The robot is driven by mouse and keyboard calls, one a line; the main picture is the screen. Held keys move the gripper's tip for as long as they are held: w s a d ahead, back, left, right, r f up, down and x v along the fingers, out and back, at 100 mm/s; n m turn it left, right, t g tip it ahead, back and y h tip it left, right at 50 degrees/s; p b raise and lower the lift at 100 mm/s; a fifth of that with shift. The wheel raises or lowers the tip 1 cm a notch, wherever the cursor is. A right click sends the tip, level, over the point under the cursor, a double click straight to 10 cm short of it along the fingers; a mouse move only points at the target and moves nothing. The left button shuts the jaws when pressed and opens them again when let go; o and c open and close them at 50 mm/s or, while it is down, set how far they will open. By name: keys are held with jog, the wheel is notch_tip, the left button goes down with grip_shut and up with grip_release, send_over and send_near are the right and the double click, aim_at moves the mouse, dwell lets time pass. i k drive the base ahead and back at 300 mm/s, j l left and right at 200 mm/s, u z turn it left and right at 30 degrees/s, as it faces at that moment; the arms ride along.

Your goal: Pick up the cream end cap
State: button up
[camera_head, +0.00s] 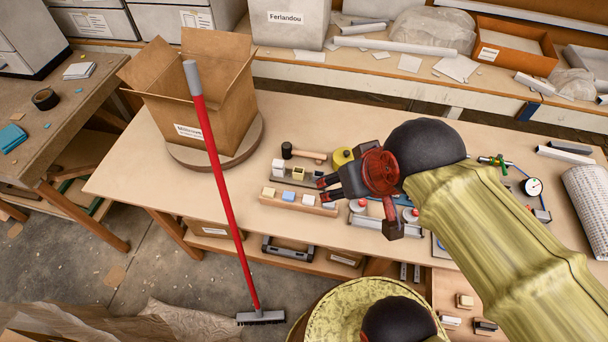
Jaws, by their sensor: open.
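A small cream block, which looks like the cream end cap (268,192), sits at the left end of a low wooden strip (272,203) on the workbench. A pale blue block (288,194) and a whitish block (308,199) stand beside it on the same strip.
Behind the strip are a grey holder with small blocks (297,177), a mallet (304,154) and a yellow round item (342,157). A cardboard box (193,100) stands at the left, with a red-handled broom (222,175) before it. Bare bench lies left of the strip.

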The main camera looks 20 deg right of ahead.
aim_at(465, 300)
jog(key=z, duration=0.95)
jog(key=j+z, duration=0.1)
jog(key=z, duration=0.8)
jog(key=k+z, duration=0.1)
jog(key=z, duration=0.85)
